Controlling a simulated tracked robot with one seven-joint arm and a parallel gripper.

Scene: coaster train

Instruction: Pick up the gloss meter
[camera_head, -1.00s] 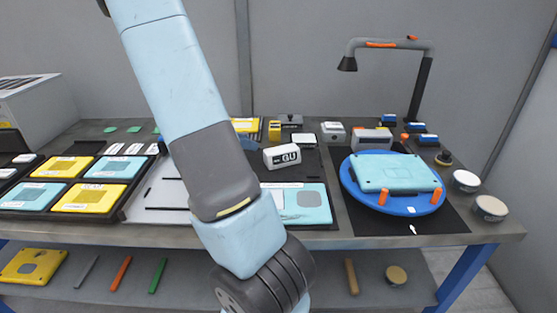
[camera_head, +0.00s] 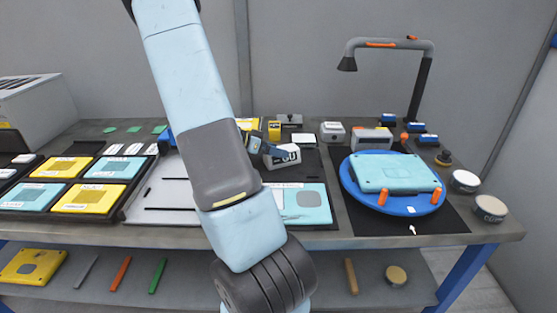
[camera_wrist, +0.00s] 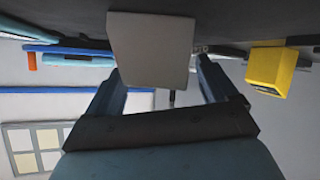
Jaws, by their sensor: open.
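The gloss meter appears to be the white box marked "GU" (camera_head: 290,159), standing on the bench behind the light-blue panel. My gripper (camera_head: 265,147) is at its upper left in the head view, with one blue finger crossing in front of part of the box. In the wrist view a pale grey-white box face (camera_wrist: 150,48), likely the same meter, lies ahead of and between the spread fingers of my gripper (camera_wrist: 160,82). The gripper is open and holds nothing. Whether a finger touches the box cannot be told.
A yellow box (camera_head: 274,130) stands just behind the meter; a yellow block (camera_wrist: 268,68) shows right in the wrist view. Grey devices (camera_head: 332,132) stand to the right. The blue turntable (camera_head: 400,207) bears a light-blue panel (camera_head: 385,172). Trays with yellow and blue panels (camera_head: 90,198) lie left.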

